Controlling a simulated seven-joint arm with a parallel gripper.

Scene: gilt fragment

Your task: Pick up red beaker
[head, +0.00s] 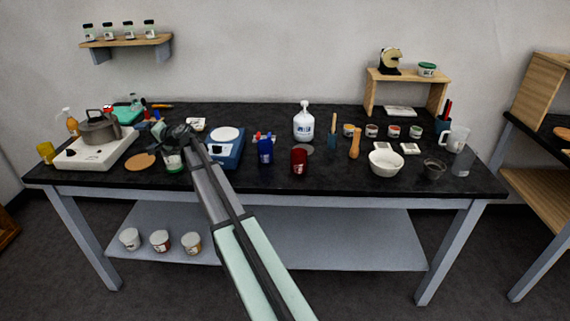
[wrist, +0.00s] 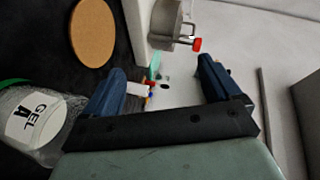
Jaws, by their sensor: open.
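The red beaker (head: 299,161) stands upright near the front edge of the black table (head: 225,183), right of the middle, in the head view. It is not in the wrist view. My gripper (head: 172,134) is at the far left part of the table, well to the left of the beaker and apart from it. In the wrist view my gripper (wrist: 160,76) has its two blue fingers wide apart with nothing held between them.
A clear GEL jar (wrist: 38,118) is beside my gripper, with a cork disc (head: 140,161) and a white hotplate (head: 75,157) left of it. A blue bottle (head: 265,152), a blue scale (head: 229,155) and a white pump bottle (head: 303,124) stand around the beaker.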

